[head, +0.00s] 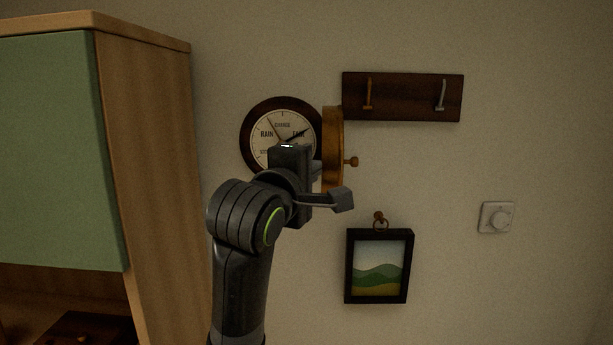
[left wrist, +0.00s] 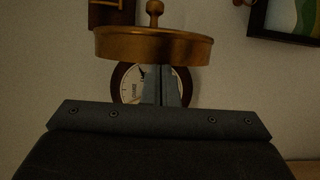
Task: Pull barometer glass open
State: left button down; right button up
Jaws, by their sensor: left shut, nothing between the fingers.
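The barometer (head: 262,113) hangs on the wall, a round pale dial in a dark wooden rim. Its brass-framed glass (head: 333,122) stands swung out from the dial, seen nearly edge-on at the right side, with a small brass knob (head: 353,161) pointing right. My left gripper (head: 317,170) is in front of the dial, on the dial side of the glass frame, and partly hides both. In the left wrist view its shut fingers (left wrist: 161,84) are empty, with the brass frame (left wrist: 150,46) just beyond; I cannot tell whether they touch it. My right gripper is not in view.
A dark hook rack (head: 405,97) is on the wall close to the upper right of the glass. A wooden cabinet with a green door (head: 50,150) fills the left.

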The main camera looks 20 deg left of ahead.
pick_arm(q)
jog(key=d+n+y+b, duration=0.1)
jog(key=d+y, duration=0.1)
jog(key=w+d+n+y, duration=0.1)
jog(key=d+y, duration=0.1)
jog(key=d, duration=0.1)
jog(key=shift+w+n+b, duration=0.15)
jog(key=shift+n+b, duration=0.15)
jog(key=shift+b, duration=0.1)
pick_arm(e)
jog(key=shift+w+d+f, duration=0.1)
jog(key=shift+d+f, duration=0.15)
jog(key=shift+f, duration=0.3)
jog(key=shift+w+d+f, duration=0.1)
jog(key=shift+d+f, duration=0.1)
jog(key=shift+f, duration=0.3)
pick_arm(q)
jog(key=shift+a+f, duration=0.1)
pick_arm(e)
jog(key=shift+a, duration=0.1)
